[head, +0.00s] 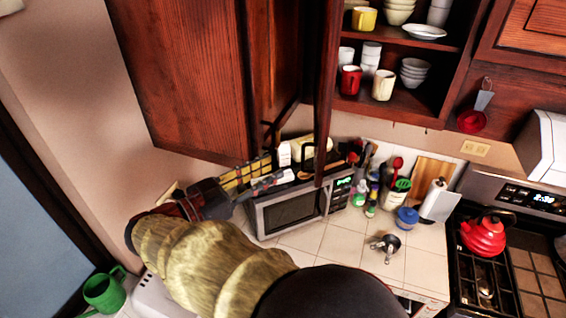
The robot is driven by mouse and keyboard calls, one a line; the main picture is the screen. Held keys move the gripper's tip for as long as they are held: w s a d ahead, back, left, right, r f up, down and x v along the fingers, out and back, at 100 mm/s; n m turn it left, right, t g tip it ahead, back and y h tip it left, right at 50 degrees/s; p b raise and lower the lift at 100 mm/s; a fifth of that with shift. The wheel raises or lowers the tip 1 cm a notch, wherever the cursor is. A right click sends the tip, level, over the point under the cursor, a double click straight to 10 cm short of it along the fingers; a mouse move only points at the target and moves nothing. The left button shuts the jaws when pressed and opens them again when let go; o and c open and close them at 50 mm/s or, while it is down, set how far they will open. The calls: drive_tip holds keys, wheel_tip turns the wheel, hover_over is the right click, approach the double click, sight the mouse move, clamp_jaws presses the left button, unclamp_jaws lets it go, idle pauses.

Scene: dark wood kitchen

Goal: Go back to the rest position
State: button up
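My gripper (265,180) is at the left of the head view, at the end of my arm. It points right, in front of the top left of the microwave (293,207). Its fingers overlap the clutter on top of the microwave, so I cannot tell whether they are open or shut. I see nothing clearly held. My arm reaches in from the bottom middle and bends to the left, covering part of the counter.
The upper cabinet door (322,90) stands open just above the microwave, close to my gripper. Cups and bowls stand on the shelves. A metal pot (386,246) is on the counter (330,243). A red kettle (484,236) is on the stove. A green watering can (104,292) is lower left.

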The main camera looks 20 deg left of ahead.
drive_tip(key=shift+v, duration=1)
